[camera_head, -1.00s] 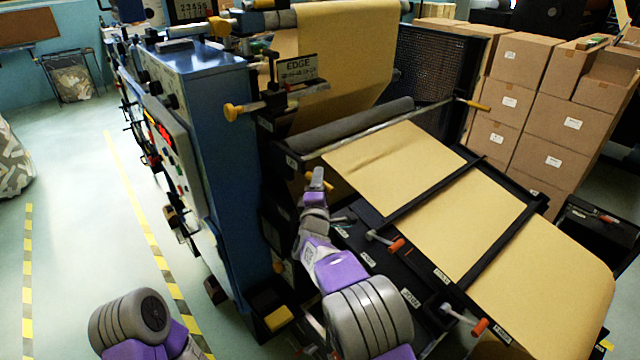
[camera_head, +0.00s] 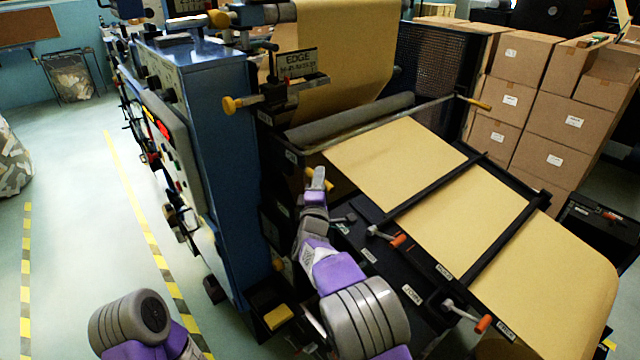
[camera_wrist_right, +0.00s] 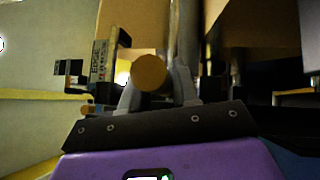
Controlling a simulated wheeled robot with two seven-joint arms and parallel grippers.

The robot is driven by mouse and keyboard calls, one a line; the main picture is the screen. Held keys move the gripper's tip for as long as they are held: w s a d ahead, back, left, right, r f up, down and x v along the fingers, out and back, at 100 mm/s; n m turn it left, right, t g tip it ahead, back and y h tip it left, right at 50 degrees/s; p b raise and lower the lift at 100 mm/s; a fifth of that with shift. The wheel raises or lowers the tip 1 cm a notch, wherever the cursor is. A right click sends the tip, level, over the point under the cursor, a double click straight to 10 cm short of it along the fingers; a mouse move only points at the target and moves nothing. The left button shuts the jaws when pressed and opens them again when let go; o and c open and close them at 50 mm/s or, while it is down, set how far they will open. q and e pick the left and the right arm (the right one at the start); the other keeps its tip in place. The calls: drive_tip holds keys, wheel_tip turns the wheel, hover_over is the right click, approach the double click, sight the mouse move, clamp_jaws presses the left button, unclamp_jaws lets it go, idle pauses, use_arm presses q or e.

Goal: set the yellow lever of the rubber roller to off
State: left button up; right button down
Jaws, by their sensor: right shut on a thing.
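The grey rubber roller (camera_head: 350,122) lies across the machine just above the sloping kraft web. A yellow lever (camera_head: 326,184) shows beside my right gripper (camera_head: 317,180), below the roller's left end. In the right wrist view, a round yellow knob end (camera_wrist_right: 150,73) sits between the fingers of my right gripper (camera_wrist_right: 157,88), which is shut on it. The rest of the lever is mostly hidden behind the knob and fingers. Of my left arm only a link shows at the lower left; its gripper is not seen.
A yellow-handled bar end (camera_head: 472,102) stands at the far right of the roller. The EDGE bracket has its own yellow knob (camera_head: 232,105). Orange-handled levers (camera_head: 397,240) line the table's near side. Stacked cartons (camera_head: 540,110) stand behind; the left floor is open.

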wheel_tip(320, 180, down, 7)
drive_tip(key=w+a+m+t+h+b, duration=0.1)
drive_tip(key=m+h+b, duration=0.3)
drive_tip(key=b, duration=0.5)
drive_tip(key=shift+w+a+r+m+t, duration=0.15)
drive_tip(key=shift+w+m+t, duration=0.25)
drive_tip(key=shift+m+t, duration=0.7)
drive_tip(key=shift+m, duration=0.3)
